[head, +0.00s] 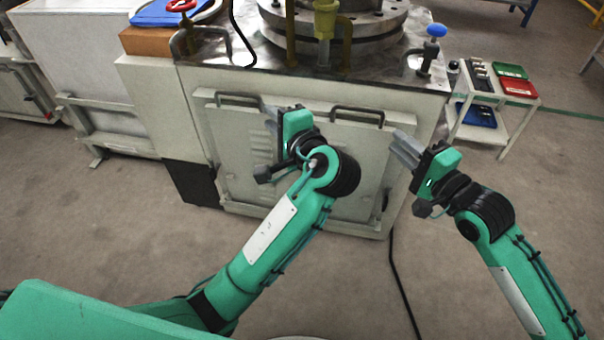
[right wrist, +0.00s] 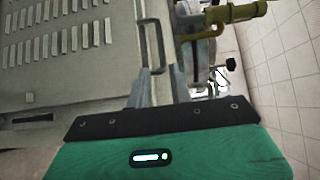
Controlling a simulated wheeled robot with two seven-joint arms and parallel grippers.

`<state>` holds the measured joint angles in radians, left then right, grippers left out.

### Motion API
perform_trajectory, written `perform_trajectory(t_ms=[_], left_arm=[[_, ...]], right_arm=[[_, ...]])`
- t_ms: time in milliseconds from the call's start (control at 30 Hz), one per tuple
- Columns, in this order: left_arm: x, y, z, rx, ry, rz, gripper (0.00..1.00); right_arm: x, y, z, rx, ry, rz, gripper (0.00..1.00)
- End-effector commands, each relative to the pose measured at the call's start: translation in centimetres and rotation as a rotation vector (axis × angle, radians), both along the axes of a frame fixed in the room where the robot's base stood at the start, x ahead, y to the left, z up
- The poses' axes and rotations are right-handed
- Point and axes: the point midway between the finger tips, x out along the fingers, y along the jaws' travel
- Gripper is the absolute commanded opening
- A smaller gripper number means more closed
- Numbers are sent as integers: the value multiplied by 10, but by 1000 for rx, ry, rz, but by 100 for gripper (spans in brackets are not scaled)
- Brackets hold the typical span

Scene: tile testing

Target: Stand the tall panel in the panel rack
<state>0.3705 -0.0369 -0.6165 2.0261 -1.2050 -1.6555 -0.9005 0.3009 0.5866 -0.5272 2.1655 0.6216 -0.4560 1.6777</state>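A tall pale panel (head: 340,165) with slots and two dark bar handles stands upright against the front of the grey machine. My left gripper (head: 272,125) is in front of the panel, just right of and below its left handle (head: 240,98); its finger gap is not clear. My right gripper (head: 405,148) is right of the panel's right handle (head: 357,116), with its two fingers apart and nothing seen between them. In the right wrist view, the fingers (right wrist: 158,86) point toward a handle (right wrist: 152,42) on the panel. I cannot make out a panel rack.
The machine top (head: 235,75) carries a round flanged part and yellow fittings. A white cart (head: 490,130) with red, green and blue bins stands at the right. A black cable (head: 400,285) lies on the floor. The floor at the right is mostly free.

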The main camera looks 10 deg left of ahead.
Motion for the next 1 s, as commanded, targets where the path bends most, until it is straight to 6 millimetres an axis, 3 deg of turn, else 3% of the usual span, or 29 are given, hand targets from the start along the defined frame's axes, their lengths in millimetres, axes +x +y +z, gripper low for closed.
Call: perform_trajectory(t_ms=[467, 1000], left_arm=[[9, 10, -1, 4, 0, 3, 22], [79, 79, -15, 1, 1, 3, 22]], right_arm=[[10, 9, 1, 1, -1, -1, 22], [81, 78, 1, -1, -2, 0, 22]])
